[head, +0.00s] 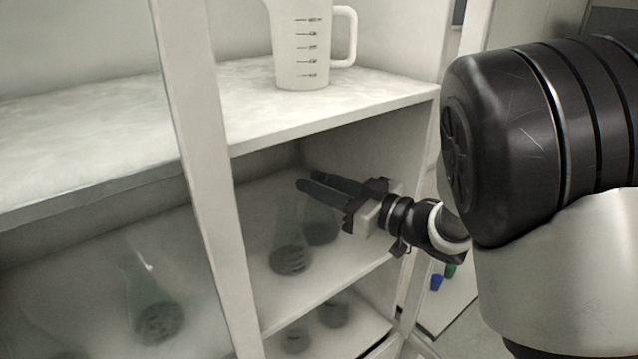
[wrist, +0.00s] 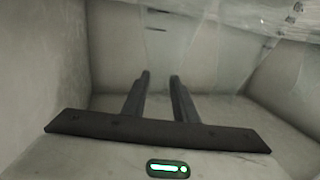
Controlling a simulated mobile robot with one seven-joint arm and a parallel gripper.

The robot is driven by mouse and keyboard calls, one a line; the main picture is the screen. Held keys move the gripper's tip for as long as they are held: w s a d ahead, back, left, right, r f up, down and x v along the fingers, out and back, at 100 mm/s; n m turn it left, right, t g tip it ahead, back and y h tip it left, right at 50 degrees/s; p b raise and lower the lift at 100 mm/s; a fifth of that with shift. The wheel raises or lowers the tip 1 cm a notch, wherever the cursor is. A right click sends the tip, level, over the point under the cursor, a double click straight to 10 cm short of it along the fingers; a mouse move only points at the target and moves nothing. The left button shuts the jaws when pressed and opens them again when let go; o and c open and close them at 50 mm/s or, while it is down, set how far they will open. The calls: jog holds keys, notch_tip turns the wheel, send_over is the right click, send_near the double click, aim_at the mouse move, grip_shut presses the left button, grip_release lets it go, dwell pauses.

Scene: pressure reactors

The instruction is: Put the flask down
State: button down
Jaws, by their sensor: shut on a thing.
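My gripper (head: 309,181) reaches in from the right over the middle shelf of the cabinet. Its fingers are shut on the neck of a clear glass flask (head: 320,224) with dark contents, which hangs or stands just below them. I cannot tell whether its base touches the shelf. A second similar flask (head: 290,258) stands on the shelf just left of and nearer than it. In the wrist view the two fingers (wrist: 160,75) show with a gap between them, and faint clear glass (wrist: 190,35) lies beyond them; the neck is hard to make out.
A white measuring jug (head: 300,50) stands on the upper shelf (head: 370,90) above my gripper. A cabinet post (head: 205,170) is to the left, with another flask (head: 158,315) beyond it. Further dark-bottomed vessels (head: 334,313) stand on the lower shelf.

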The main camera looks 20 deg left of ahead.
jog(key=shift+f, duration=0.15)
jog(key=c, duration=1.4)
grip_release()
jog(key=shift+r, duration=0.2)
jog(key=b+v, duration=0.2)
jog(key=v, duration=1)
